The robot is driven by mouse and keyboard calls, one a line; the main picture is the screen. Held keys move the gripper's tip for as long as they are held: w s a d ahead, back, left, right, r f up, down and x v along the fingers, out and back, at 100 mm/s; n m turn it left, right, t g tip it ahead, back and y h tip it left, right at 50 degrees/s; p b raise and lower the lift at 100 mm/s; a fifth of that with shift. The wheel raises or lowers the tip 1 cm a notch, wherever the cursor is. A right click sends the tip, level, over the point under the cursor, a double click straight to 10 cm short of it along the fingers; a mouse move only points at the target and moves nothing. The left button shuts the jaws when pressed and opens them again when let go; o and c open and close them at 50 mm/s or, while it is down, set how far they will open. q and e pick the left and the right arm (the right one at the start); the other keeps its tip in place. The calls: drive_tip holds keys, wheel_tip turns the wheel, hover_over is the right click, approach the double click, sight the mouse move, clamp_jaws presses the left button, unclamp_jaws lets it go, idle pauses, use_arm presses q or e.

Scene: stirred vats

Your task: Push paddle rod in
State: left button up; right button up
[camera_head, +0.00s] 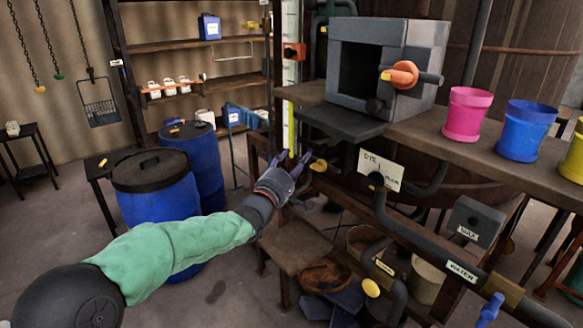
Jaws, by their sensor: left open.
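My left gripper (293,157) is open and empty in the middle of the head view, at the end of my arm in its green sleeve. Its dark fingers point up and away, just left of a yellow knob (318,165) at the bench's left end. A gap seems to separate them, but contact is hard to judge. An orange knob (403,74) on a grey rod sticks out at the right of the open grey box (383,35). I cannot tell for certain which of these is the paddle rod. My right gripper is not in view.
Pink (466,114), blue (525,131) and yellow pots stand on the bench at right. Pipes, a "WATER" label (462,271) and another yellow knob (371,287) lie below. Blue drums (158,200) stand at left, with shelves (190,44) behind.

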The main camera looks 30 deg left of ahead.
use_arm(q)
drive_tip(key=shift+s+f, duration=0.2)
drive_tip(key=shift+s, duration=0.8)
drive_tip(key=w+d+f+m+g, duration=0.1)
drive_tip(key=d+f+m+g, duration=0.15)
drive_tip(key=f, duration=0.85)
drive_tip(key=w+d+f+m+g, duration=0.1)
drive_tip(key=w+d+f+g, duration=0.15)
drive_tip(key=f, duration=0.75)
drive_tip(key=s+d+f+m+g+h, duration=0.15)
drive_tip(key=s+d+f, duration=0.25)
drive_tip(key=f, duration=0.6)
drive_tip(key=s+d+f+m+g+h, duration=0.1)
drive_tip(key=s+d+f+m+g, duration=0.25)
drive_tip(key=f, duration=0.65)
drive_tip(key=s+d+f+m+g, duration=0.4)
drive_tip(key=s+d+f, duration=0.2)
drive_tip(key=s+f, duration=0.4)
drive_tip(key=s+d+f+m+g+h, duration=0.1)
drive_tip(key=s+d+f+m+g, duration=0.3)
drive_tip(key=s+f, duration=0.6)
drive_tip(key=s+d+g, duration=0.1)
drive_tip(key=s+d, duration=0.1)
drive_tip(key=s, duration=0.4)
drive_tip(key=shift+s+d+g, duration=0.15)
drive_tip(key=shift+s+g, duration=0.15)
drive_tip(key=shift+f+h, duration=0.1)
drive_tip(key=shift+h, duration=0.15)
